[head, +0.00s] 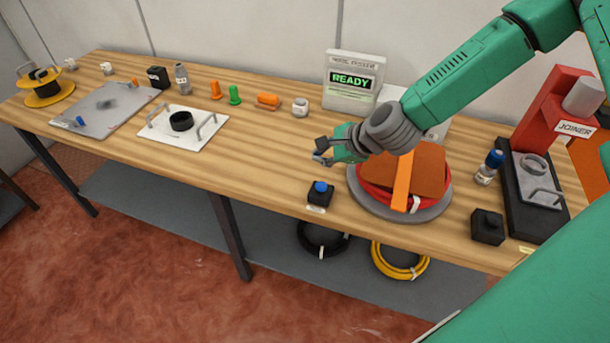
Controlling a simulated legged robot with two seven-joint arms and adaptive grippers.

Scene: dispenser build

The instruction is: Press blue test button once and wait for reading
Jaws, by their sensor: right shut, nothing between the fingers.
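The blue test button (320,187) sits on a small black box (319,198) near the table's front edge, with a pale label on its front. My right gripper (321,152) is shut and empty above and behind the button, apart from it. The display unit (354,83) at the back of the table reads "READY" in green on a dark strip. My left gripper does not show.
A round grey-rimmed holder with red and orange parts (402,180) stands right of the button, under my right arm. A red joiner press (551,118) and a black box (487,227) are further right. White and grey plates (200,145) lie left. The table between is clear.

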